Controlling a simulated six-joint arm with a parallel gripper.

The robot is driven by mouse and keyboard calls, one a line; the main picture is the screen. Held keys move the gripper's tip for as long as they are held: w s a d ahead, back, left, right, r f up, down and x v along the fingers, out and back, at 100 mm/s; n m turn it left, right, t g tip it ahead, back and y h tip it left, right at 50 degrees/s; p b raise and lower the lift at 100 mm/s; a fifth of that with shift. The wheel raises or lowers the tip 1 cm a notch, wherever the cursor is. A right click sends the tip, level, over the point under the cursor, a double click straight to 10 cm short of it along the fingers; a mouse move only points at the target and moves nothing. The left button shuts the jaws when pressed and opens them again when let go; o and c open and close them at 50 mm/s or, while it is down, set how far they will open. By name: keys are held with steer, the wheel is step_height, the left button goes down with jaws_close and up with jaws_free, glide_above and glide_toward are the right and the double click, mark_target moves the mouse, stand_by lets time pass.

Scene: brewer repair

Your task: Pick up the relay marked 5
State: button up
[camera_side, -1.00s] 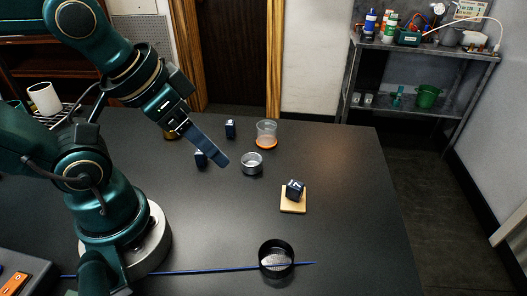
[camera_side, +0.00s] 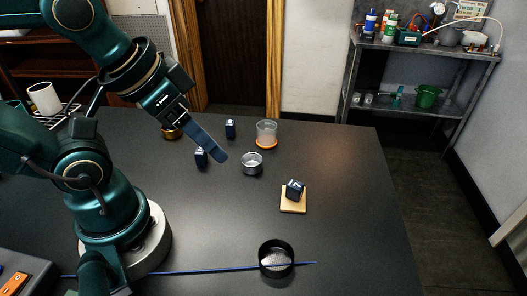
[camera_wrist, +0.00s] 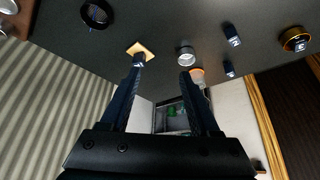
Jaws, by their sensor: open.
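Three dark blue relays with pale markings show. One relay (camera_side: 230,129) stands at the back of the table, and another (camera_side: 201,158) stands nearer, just left of my fingertips in the side view. The third (camera_side: 295,190) sits tilted on a small wooden pad (camera_side: 292,207). The wrist view shows two relays at right (camera_wrist: 232,35) (camera_wrist: 229,69) and the one on the pad (camera_wrist: 139,58), near the left fingertip. I cannot read a 5 on any of them. My gripper (camera_side: 221,155) is open and empty above the table, its fingers (camera_wrist: 161,76) apart.
A metal cup (camera_side: 252,163) and a clear cup on an orange base (camera_side: 266,135) stand close to the relays. A brass-coloured part (camera_side: 171,132) is behind my wrist. A black round container (camera_side: 276,259) and a thin blue rod (camera_side: 205,270) are in front. The table's right side is clear.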

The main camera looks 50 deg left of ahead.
step_height(320, 180, up, 4)
steer(key=m+t+y, duration=0.3)
steer(key=m+y, duration=0.7)
steer(key=m, duration=1.6)
glide_above(229, 125)
steer(key=s+d, duration=0.4)
steer(key=d, duration=0.1)
steer(key=f, duration=1.6)
steer(key=shift+w+a+f, duration=0.1)
steer(key=shift+w+a, duration=0.05)
steer(key=shift+a, duration=0.15)
steer(key=shift+f, duration=0.45)
steer(key=shift+x, duration=2.6)
steer(key=shift+r, duration=0.1)
